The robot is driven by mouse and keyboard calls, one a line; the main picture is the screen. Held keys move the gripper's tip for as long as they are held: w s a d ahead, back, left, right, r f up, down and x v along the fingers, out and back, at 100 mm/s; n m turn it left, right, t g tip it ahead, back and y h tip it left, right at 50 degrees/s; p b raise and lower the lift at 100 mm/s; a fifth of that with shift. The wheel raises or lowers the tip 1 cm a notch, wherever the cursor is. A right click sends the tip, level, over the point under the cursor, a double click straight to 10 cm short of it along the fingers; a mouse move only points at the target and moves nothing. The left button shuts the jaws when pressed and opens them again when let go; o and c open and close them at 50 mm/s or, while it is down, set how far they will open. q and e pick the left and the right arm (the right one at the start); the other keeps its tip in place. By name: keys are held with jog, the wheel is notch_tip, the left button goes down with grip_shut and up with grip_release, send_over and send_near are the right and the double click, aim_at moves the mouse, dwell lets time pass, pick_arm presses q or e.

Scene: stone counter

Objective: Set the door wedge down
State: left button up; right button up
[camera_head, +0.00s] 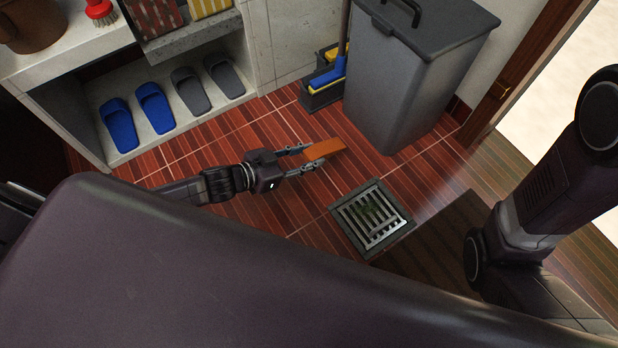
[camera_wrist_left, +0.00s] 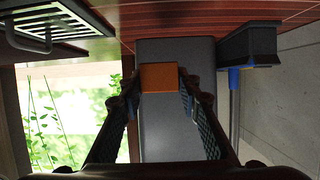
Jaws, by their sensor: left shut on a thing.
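The door wedge (camera_head: 325,148) is a small orange block, seen in the head view over the red tiled floor, left of the bin. My left gripper (camera_head: 308,157) is shut on its near-left end. In the left wrist view the wedge (camera_wrist_left: 158,77) sits between the two fingertips of the left gripper (camera_wrist_left: 157,88). I cannot tell whether its underside touches the floor. My right arm shows at the right of the head view, but its gripper is out of view.
A grey lidded bin (camera_head: 405,85) stands just beyond the wedge. A metal floor drain (camera_head: 372,218) lies to the lower right. A dark caddy (camera_head: 318,95) with a blue-handled tool stands by the wall. Blue slippers (camera_head: 119,125) and grey ones sit on a low shelf. Floor around the wedge is clear.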

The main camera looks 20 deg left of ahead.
pick_arm(q)
jog(key=b, duration=0.3)
send_over(309, 178)
notch_tip(309, 178, down, 6)
jog(key=shift+r, duration=0.25)
notch_tip(309, 178, down, 4)
jog(key=b, duration=0.3)
jog(key=shift+f, duration=0.2)
jog(key=shift+r, duration=0.15)
jog(key=o, duration=1.2)
jog(key=shift+c, duration=0.2)
